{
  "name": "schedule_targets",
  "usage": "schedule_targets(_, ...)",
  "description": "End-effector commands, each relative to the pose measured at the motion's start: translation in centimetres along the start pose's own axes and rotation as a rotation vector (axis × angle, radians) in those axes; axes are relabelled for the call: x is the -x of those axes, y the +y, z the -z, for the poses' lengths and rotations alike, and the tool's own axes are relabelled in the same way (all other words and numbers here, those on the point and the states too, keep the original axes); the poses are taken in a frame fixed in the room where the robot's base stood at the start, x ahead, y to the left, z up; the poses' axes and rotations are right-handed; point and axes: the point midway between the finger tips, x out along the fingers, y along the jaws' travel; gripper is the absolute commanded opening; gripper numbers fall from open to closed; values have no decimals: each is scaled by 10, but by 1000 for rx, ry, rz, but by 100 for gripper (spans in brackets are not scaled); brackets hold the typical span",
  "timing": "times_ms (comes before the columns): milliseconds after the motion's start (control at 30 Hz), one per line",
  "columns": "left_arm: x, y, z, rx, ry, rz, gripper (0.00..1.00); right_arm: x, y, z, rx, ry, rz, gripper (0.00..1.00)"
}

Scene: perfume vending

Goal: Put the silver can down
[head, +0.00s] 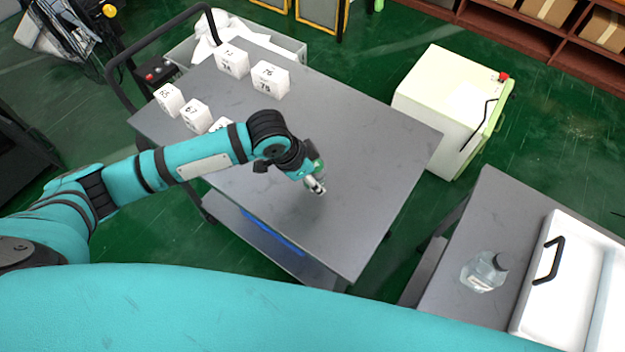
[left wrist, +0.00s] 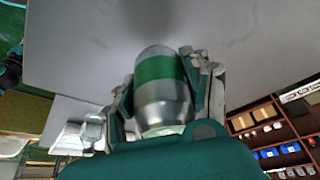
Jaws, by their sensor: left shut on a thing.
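My left gripper (head: 316,184) is over the middle of the grey cart top (head: 365,135), reaching in from the left. In the left wrist view, my left gripper (left wrist: 160,75) is shut around the silver can (left wrist: 158,103), with one finger on each side. The can has a green band. In the head view the can is mostly hidden by the gripper and very small. The grey cart top (left wrist: 75,50) fills much of the wrist view beyond the can. I cannot tell whether the can touches it. My right gripper is not in view.
Several white numbered boxes (head: 270,78) stand along the cart's far and left edges. The cart top right of my left gripper is clear. A white cabinet (head: 440,105) stands behind. A second grey table (head: 490,215) at right holds a clear bottle (head: 482,274) and white case (head: 560,285).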

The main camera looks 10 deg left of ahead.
Motion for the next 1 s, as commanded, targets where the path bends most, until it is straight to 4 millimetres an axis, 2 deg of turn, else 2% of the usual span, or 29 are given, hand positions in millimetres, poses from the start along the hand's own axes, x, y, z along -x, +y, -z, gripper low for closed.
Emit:
schedule_targets(200,-25,1,-11,0,-2,-2,11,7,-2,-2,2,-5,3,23)
schedule_targets(600,-31,1,-14,0,-1,-2,11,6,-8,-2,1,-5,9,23)
schedule_targets(633,-30,1,-14,0,-2,-1,53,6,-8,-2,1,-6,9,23)
schedule_targets(800,-30,1,-14,0,-2,-2,72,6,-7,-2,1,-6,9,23)
schedule_targets(1000,-30,1,-14,-1,-2,-2,72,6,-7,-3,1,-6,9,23)
